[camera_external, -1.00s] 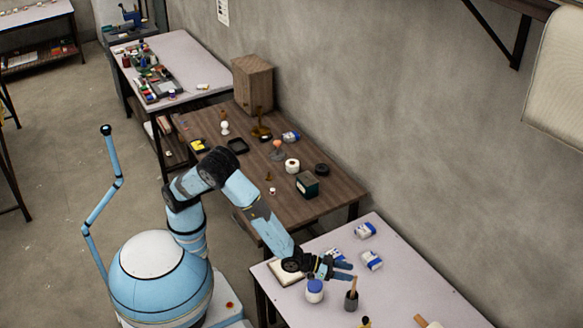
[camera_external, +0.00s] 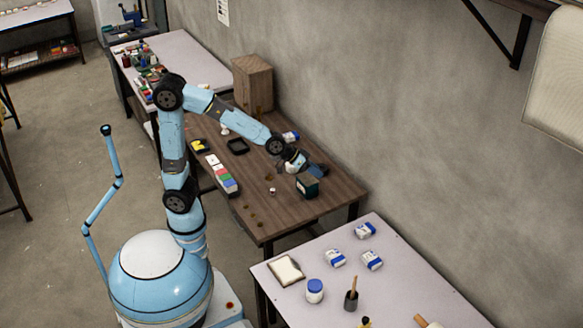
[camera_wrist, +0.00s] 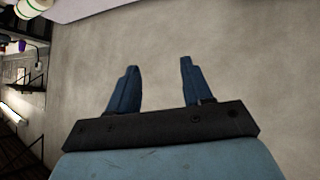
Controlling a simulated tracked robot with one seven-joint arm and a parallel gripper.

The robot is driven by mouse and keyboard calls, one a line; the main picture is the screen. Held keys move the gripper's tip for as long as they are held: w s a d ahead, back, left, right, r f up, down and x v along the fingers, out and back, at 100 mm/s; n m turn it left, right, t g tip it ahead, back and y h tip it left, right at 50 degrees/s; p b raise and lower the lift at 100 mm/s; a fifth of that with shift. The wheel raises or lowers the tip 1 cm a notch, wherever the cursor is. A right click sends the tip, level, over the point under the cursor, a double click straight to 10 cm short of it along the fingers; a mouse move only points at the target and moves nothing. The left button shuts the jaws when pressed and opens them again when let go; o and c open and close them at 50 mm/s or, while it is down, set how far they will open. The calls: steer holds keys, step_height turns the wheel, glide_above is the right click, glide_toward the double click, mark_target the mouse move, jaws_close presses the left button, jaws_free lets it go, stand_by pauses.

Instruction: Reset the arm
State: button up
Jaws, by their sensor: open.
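My blue arm rises from its round base and reaches right over the brown wooden table (camera_external: 262,222). My gripper (camera_external: 318,170) is at the table's far right part, close to a dark green box (camera_external: 307,186); whether they touch I cannot tell. In the wrist view my gripper (camera_wrist: 156,85) shows two blue fingers spread apart with nothing between them. No cloth shows between or near the fingers.
On the brown table are a black tray (camera_external: 237,146), a yellow item (camera_external: 199,146) and a row of coloured blocks (camera_external: 222,175). The front white table (camera_external: 400,265) holds a blue-lidded jar (camera_external: 315,291), several blue-white packs and a cup (camera_external: 351,300). The grey wall stands right behind.

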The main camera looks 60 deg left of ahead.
steer(key=s+a+r+n+g+y, duration=0.1)
steer(key=s+a+r, duration=0.1)
steer(key=s+a, duration=0.5)
steer(key=s+a+r+y, duration=0.1)
steer(key=s+a+r, duration=0.2)
steer(key=a, duration=0.9)
steer(key=s+a+n+g+y, duration=0.1)
steer(key=s+a, duration=0.4)
steer(key=s, duration=0.2)
steer(key=s+a+f+g+y, duration=0.1)
steer(key=s+a+y, duration=0.1)
steer(key=s+a, duration=0.4)
steer(key=s, duration=0.2)
steer(key=shift+s+a+f+n+y, duration=0.15)
steer(key=shift+s+f+n+y, duration=0.15)
steer(key=shift+n, duration=0.1)
